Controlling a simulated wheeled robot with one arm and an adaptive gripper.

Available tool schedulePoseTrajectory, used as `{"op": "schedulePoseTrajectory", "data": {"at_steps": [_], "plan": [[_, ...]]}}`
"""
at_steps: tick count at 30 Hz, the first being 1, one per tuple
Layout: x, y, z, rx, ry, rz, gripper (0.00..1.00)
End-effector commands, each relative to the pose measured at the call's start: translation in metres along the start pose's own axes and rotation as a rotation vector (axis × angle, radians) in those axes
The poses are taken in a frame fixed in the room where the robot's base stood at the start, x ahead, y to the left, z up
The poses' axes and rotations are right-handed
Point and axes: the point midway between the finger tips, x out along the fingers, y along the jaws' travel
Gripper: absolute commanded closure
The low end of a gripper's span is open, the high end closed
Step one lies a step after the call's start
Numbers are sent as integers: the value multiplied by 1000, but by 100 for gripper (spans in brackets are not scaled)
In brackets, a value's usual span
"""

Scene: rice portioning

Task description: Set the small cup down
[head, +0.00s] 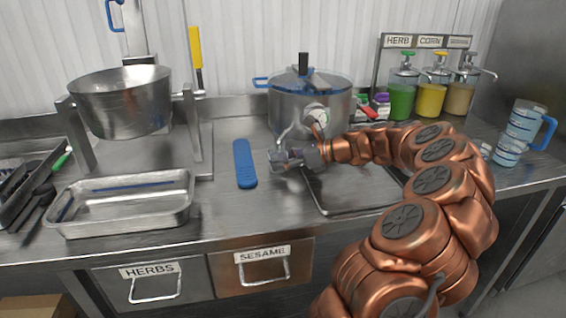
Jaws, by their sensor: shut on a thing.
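My gripper (287,159) is at the middle of the steel counter, reaching in from the right, low over the counter between the blue-handled tool and the tray. It is shut on a small grey metallic thing at its tips, which looks like the small cup (277,160). The cup is tiny in this view and partly covered by the fingers. I cannot tell whether its base touches the counter.
A blue handle (244,164) lies just left of my gripper. A shallow tray (345,200) lies right of it, partly under my arm. The lidded pot (290,100) stands behind. A steel pan (120,205) and large bowl (120,105) are left. Bottles (432,97) stand back right.

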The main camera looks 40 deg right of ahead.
Motion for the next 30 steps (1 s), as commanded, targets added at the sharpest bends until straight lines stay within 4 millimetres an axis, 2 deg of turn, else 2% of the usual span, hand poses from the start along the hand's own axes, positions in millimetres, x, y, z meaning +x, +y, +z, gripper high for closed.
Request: {"op": "schedulePoseTrajectory", "data": {"at_steps": [5, 6, 9, 20, 23, 30], "plan": [[1, 0, -2, 1, 0, 0, 89], [1, 0, -3, 1, 0, 0, 50], [1, 0, -3, 0, 0, 0, 42], [0, 0, 0, -1, 0, -1, 42], [-11, -1, 0, 0, 0, -3, 42], [-55, -1, 0, 0, 1, -5, 42]]}}
